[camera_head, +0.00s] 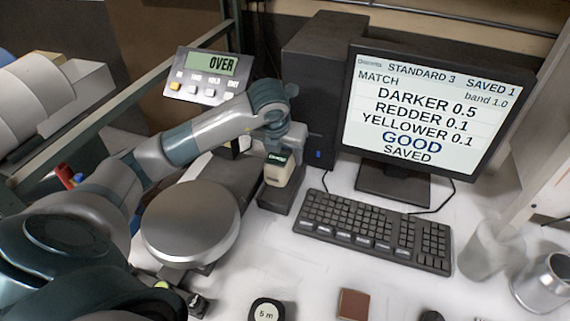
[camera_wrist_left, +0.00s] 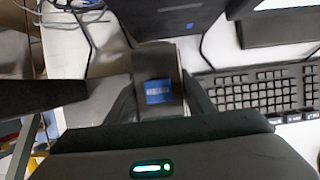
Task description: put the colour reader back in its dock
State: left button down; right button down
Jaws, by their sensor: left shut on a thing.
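The dark dock (camera_head: 273,203) lies under the reader, between the scale and the keyboard. The reader looks upright, at or just over the dock; whether it touches the dock floor cannot be told. In the left wrist view a dark grey channel, seemingly the dock (camera_wrist_left: 157,58), shows beyond the fingers, with a blue label between them. My right gripper is not in view.
A round scale pan (camera_head: 190,222) stands left of the dock, with its display (camera_head: 203,75) reading OVER. The keyboard (camera_head: 375,230) is close on the right. A black computer case (camera_head: 312,85) and monitor (camera_head: 430,105) stand behind. A tape measure (camera_head: 266,309) lies in front.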

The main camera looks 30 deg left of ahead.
pick_arm(q)
jog(key=shift+f+p, duration=1.15)
jog(key=shift+f, duration=0.75)
jog(key=shift+f, duration=0.2)
jog(key=c, duration=0.8)
grip_release()
jog(key=shift+c, duration=0.2)
jog(key=shift+r, duration=0.1)
jog(key=shift+r, duration=0.1)
